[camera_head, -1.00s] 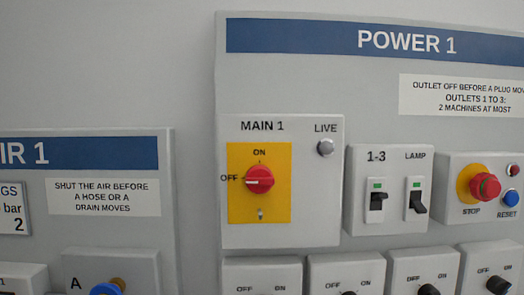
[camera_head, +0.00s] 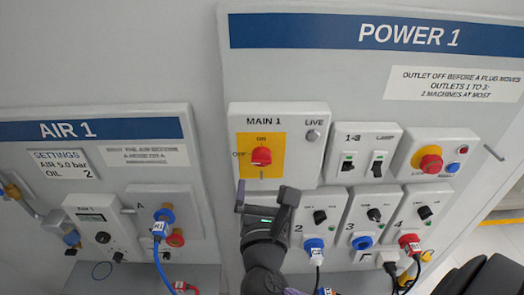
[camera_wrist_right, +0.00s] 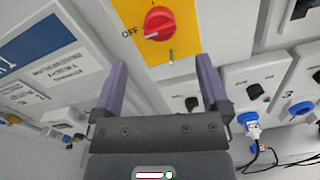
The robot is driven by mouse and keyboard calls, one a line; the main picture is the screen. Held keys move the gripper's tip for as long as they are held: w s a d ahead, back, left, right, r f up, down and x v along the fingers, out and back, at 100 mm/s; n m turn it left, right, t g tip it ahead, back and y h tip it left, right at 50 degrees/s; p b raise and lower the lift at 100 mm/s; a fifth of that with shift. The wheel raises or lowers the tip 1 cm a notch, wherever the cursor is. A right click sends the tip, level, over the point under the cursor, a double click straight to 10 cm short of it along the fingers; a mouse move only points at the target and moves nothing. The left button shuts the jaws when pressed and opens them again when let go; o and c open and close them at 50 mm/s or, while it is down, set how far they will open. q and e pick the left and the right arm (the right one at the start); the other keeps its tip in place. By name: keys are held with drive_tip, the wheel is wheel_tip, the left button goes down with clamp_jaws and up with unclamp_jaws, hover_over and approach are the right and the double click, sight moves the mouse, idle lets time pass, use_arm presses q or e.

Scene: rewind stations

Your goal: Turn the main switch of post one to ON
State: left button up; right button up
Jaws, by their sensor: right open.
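The main switch of post one is a red rotary knob (camera_head: 261,156) on a yellow plate (camera_head: 277,146) in the MAIN 1 box (camera_head: 305,165). It also shows at the top of the right wrist view (camera_wrist_right: 159,23), with its pale mark toward OFF at the left. My right gripper (camera_head: 264,192) is open and empty just below the knob in the head view. In the right wrist view its two purple fingers (camera_wrist_right: 162,62) stand apart, and the knob lies beyond their tips, roughly centred between them. No contact shows. My left gripper is not in view.
The LIVE lamp (camera_head: 313,135) looks grey. Right of the main box are the 1-3 and LAMP breakers (camera_head: 362,153) and the red STOP button (camera_head: 431,163). Below are outlets with plugs and cables (camera_head: 362,241). The AIR 1 panel (camera_head: 100,131) stands at the left.

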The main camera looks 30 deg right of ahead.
sight(261, 164)
drive_tip(key=p+x, duration=0.1)
drive_tip(key=x, duration=0.7)
drive_tip(key=shift+w+d+f, duration=0.1)
drive_tip(key=shift+w+f, duration=0.05)
drive_tip(key=shift+w, duration=0.1)
drive_tip(key=shift+c, duration=0.3)
drive_tip(key=c, duration=1.2)
